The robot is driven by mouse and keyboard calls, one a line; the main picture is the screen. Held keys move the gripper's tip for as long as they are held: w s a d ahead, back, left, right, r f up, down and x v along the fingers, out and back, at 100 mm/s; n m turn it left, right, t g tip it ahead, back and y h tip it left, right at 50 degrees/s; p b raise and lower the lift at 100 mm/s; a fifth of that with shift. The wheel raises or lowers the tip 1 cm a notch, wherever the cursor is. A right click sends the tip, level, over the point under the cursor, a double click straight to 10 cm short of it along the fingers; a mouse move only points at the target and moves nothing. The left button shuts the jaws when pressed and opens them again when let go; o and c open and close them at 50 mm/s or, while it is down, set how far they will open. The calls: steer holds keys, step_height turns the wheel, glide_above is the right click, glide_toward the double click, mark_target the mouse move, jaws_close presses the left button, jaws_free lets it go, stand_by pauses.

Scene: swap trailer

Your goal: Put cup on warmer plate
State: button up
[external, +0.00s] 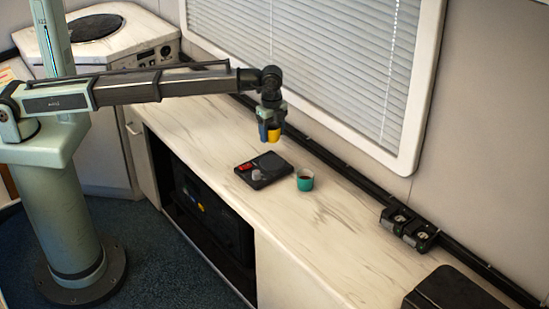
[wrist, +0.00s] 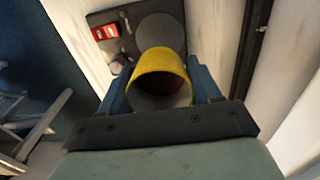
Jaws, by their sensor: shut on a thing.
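My gripper (external: 269,126) is shut on a yellow cup (external: 274,134) and holds it in the air above the counter. In the wrist view the yellow cup (wrist: 160,68) sits between the blue fingers, and its inside looks grey and dark brown. The warmer plate (external: 251,178) is a flat black unit on the counter, below my gripper. The wrist view shows the warmer plate (wrist: 128,17) beyond the cup, with a round grey disc, a red switch and a small knob. The cup hides part of it there.
A teal cup (external: 305,181) with dark contents stands on the counter (external: 215,135) just right of the warmer plate. Black devices (external: 408,228) sit along the wall rail farther right, and a black box (external: 460,290) is at the lower right. The blinds and wall are behind the counter.

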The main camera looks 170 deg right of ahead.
mark_target(272, 162)
steer(key=shift+f, duration=4.8)
steer(key=shift+f, duration=0.1)
steer(key=o, duration=1.1)
steer(key=shift+o, duration=0.2)
step_height(272, 162, up, 12)
steer(key=shift+r, duration=0.15)
steer(key=shift+o, duration=0.2)
